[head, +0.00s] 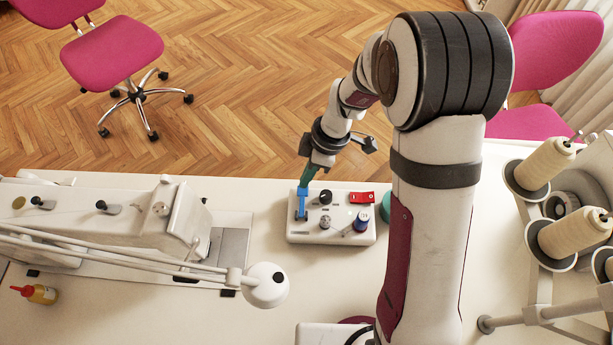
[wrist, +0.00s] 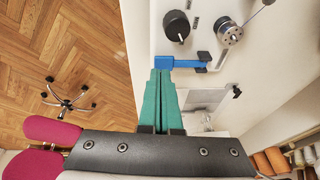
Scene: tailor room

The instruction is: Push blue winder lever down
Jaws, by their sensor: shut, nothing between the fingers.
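The blue winder lever (head: 301,206) is at the left end of a white control box (head: 333,238) on the table. In the wrist view the blue lever (wrist: 180,62) lies just beyond my fingertips, its wide end in front of them. My gripper (head: 304,183) has green fingers and is shut and empty, reaching down at the lever from behind. In the wrist view the closed fingertips of my gripper (wrist: 161,72) appear at or very near the lever's wide end; I cannot tell if they touch.
The box also carries a black knob (head: 325,196), a red switch (head: 361,197), a metal knob (head: 325,222) and a blue-and-white spool (head: 362,222). A sewing machine (head: 150,215) and a lamp (head: 266,285) stand left. Thread cones (head: 545,163) stand right. Table in front of the box is partly clear.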

